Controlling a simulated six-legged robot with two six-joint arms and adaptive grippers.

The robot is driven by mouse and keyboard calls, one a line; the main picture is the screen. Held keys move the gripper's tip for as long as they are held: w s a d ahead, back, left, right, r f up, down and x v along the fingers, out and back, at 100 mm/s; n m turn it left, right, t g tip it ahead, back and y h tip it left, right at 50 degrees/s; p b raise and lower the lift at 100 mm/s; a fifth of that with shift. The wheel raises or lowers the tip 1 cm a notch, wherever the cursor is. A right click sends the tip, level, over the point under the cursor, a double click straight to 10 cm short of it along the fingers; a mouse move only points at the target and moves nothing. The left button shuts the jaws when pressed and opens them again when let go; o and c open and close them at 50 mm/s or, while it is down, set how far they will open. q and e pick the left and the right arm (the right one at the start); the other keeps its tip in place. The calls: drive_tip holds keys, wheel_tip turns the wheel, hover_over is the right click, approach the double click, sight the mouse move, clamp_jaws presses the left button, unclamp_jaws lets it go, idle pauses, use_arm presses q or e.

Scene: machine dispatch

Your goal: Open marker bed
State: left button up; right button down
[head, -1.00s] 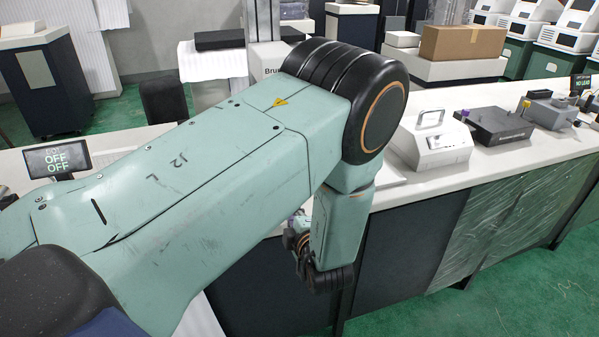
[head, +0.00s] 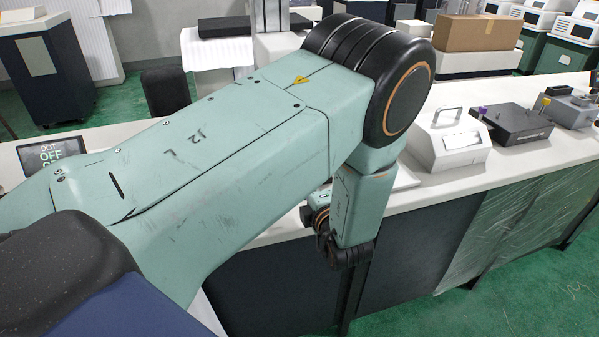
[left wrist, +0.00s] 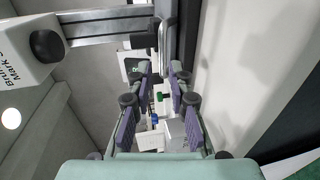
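The marker is a white housing (left wrist: 25,48) with partly cut-off black lettering, on a metal rail (left wrist: 105,26) at the upper left of the left wrist view. In the head view a piece of the white housing (head: 280,45) shows behind my left arm. A shiny metal bar handle (left wrist: 167,38) sits beside a dark panel (left wrist: 188,35); I cannot tell for sure that this is the bed. My left gripper (left wrist: 160,70) is open, with purple-padded fingers. The handle's lower end appears between the fingertips; contact is unclear. My left arm hides the gripper in the head view. My right gripper is not in view.
A white bench (head: 405,198) runs across the head view. A white device with a carry handle (head: 450,150) and a dark flat box (head: 515,124) stand on it to the right. A small display (head: 50,151) stands at the left. Green floor lies in front.

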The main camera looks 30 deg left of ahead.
use_arm(q)
drive_tip(key=x, duration=0.5)
drive_tip(key=shift+w+f, duration=0.35)
drive_tip(key=shift+f, duration=0.1)
drive_tip(key=shift+w+a+r+b, duration=0.1)
drive_tip(key=shift+w+a+b, duration=0.25)
drive_tip(key=shift+a, duration=0.3)
drive_tip(key=shift+w+a, duration=0.1)
drive_tip(key=shift+w, duration=0.15)
drive_tip(key=shift+s, duration=0.15)
clamp_jaws()
